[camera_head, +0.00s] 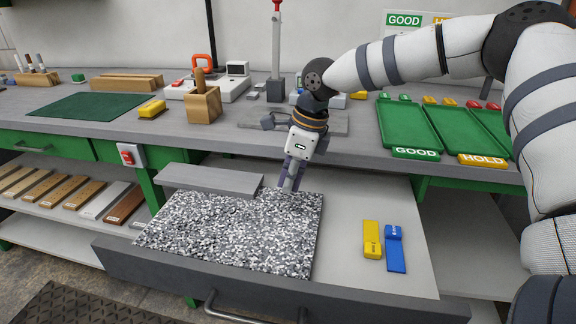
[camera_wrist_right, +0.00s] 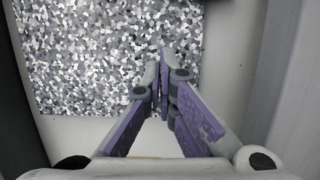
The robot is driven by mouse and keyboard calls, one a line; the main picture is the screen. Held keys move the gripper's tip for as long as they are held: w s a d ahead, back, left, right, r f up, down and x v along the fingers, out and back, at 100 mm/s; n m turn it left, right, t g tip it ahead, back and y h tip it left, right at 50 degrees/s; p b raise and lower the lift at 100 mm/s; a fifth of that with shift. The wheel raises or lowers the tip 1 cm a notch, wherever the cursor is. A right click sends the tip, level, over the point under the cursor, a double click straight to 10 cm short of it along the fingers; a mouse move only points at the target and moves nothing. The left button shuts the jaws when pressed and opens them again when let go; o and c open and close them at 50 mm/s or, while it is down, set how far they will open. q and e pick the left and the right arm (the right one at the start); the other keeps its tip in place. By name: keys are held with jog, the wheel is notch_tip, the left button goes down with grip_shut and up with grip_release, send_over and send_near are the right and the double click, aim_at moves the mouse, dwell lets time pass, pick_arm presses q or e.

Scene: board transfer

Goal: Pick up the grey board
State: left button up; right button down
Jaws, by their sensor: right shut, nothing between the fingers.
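A plain grey board (camera_head: 210,179) lies at the back left of the open drawer, along the rear edge of a black-and-white speckled panel (camera_head: 235,230). The speckled panel also fills the upper left of the right wrist view (camera_wrist_right: 100,50). My right gripper (camera_head: 288,187) points down over the back of the drawer, right of the plain grey board and by the speckled panel's back right corner. Its fingers (camera_wrist_right: 163,62) are closed together with nothing between them. I cannot tell whether the fingertips touch the panel. My left gripper is not in view.
The drawer front (camera_head: 270,287) with its handle is pulled out. A yellow tag (camera_head: 371,240) and a blue tag (camera_head: 395,250) lie in its right part, with bare floor around them. The worktop above holds a wooden block (camera_head: 203,104), green trays (camera_head: 408,127) and tools.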

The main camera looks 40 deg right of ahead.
aim_at(255, 199)
jog(key=x, duration=0.3)
jog(key=shift+w+a+f, duration=0.15)
jog(key=shift+w+a, duration=0.1)
jog(key=shift+w+a+b, duration=0.35)
jog(key=shift+w+a, duration=0.45)
jog(key=shift+w, duration=0.1)
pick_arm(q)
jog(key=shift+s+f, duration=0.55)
pick_arm(e)
jog(key=shift+w+a+r, duration=0.3)
jog(key=shift+w, duration=0.05)
jog(key=shift+w+a+f+b, duration=0.25)
jog(key=shift+w+a+b, duration=0.15)
jog(key=shift+w+a, duration=0.3)
jog(key=shift+w+r, duration=0.15)
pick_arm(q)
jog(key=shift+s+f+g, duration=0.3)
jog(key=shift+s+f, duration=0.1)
